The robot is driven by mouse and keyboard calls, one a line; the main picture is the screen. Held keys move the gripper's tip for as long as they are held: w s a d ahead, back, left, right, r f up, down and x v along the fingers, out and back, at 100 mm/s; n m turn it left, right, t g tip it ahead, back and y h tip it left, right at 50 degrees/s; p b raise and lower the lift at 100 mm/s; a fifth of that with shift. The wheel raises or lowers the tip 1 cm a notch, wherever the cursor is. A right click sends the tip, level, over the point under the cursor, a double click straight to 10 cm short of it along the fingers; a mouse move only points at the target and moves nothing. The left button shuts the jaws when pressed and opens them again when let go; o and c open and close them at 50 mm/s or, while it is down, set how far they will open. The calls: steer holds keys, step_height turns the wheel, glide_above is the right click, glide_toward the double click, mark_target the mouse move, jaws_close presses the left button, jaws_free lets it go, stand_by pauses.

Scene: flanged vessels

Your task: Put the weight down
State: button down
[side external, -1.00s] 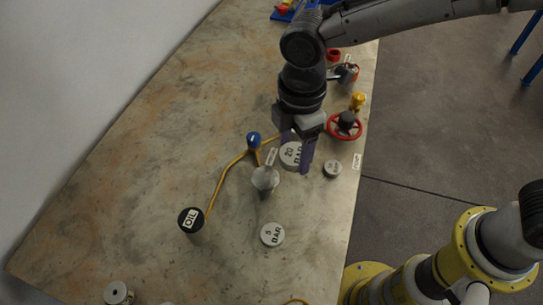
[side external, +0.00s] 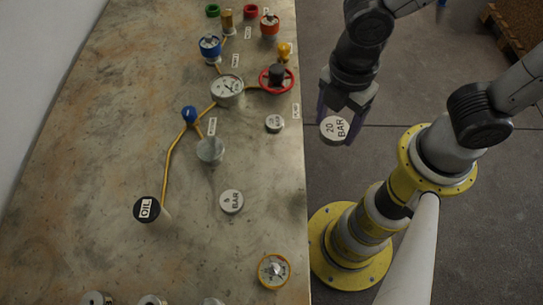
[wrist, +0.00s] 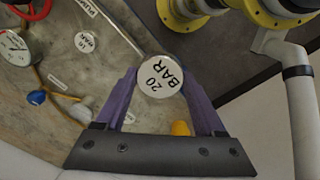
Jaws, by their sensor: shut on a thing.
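The weight marked "20 BAR" (side external: 335,130) is a pale round disc. My gripper (side external: 345,114) is shut on it with its purple fingers on either side. In the side external view the held weight appears to the right of the table's right edge, against the floor. The wrist view also shows the weight (wrist: 160,75) between the fingertips, lettering facing the camera. How high it is held cannot be told.
The table (side external: 110,120) bears a "5 BAR" weight (side external: 231,201), a small pale weight (side external: 274,123), a gauge (side external: 227,88), a red handwheel (side external: 277,78), a grey cylinder (side external: 210,150) and an "OIL" cap (side external: 147,209). A yellow-based arm (side external: 350,245) stands at the right.

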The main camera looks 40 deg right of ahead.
steer(key=shift+s+d+f, duration=0.15)
steer(key=shift+s+d, duration=0.65)
steer(key=shift+s, duration=0.1)
steer(key=w+a+f, duration=0.3)
steer(key=w+a, duration=0.2)
steer(key=w, duration=0.1)
glide_above(272, 162)
steer(key=f, duration=0.6)
steer(key=shift+s+d, duration=0.15)
steer(key=shift+s, duration=0.1)
steer(key=shift+w+f, duration=0.1)
steer(key=shift+f, duration=0.15)
steer(key=shift+w+a+f, duration=0.1)
steer(key=shift+a+f, duration=0.1)
steer(key=shift+f, duration=1.4)
steer(key=shift+f, duration=0.15)
jaws_free()
